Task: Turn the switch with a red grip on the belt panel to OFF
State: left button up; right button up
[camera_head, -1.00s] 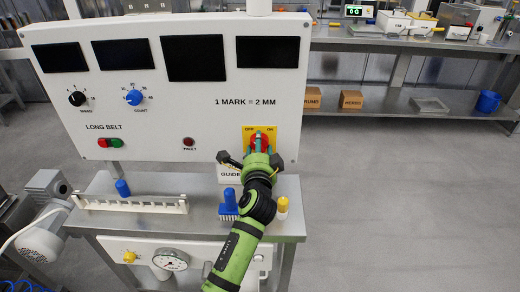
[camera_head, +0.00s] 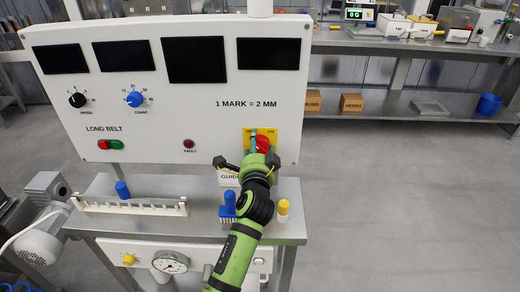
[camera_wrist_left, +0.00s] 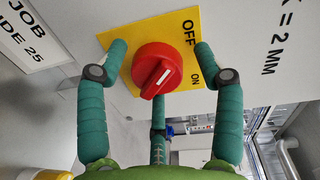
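The switch has a round red grip (camera_head: 264,143) on a yellow plate (camera_head: 248,131) at the lower right of the white belt panel. My left gripper (camera_head: 258,152) is in front of the switch. Its teal fingers are spread around the red grip (camera_wrist_left: 157,85), with gaps visible between them and it. My right gripper is not in view.
The panel also bears a black speed knob (camera_head: 77,100), a blue count knob (camera_head: 135,100) and red and green buttons (camera_head: 109,144). Below, a bench holds a white rack (camera_head: 130,207), a blue brush (camera_head: 228,203) and a yellow-capped bottle (camera_head: 283,211). Open floor lies right.

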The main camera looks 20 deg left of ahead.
pick_arm(q)
jog(key=shift+f, duration=0.15)
jog(key=shift+s+d, duration=0.1)
jog(key=shift+d, duration=0.05)
jog(key=shift+s+d+f, duration=0.1)
jog(key=shift+s, duration=0.15)
jog(key=v, duration=0.6)
jog(key=shift+s+r, duration=0.2)
jog(key=shift+s, duration=0.2)
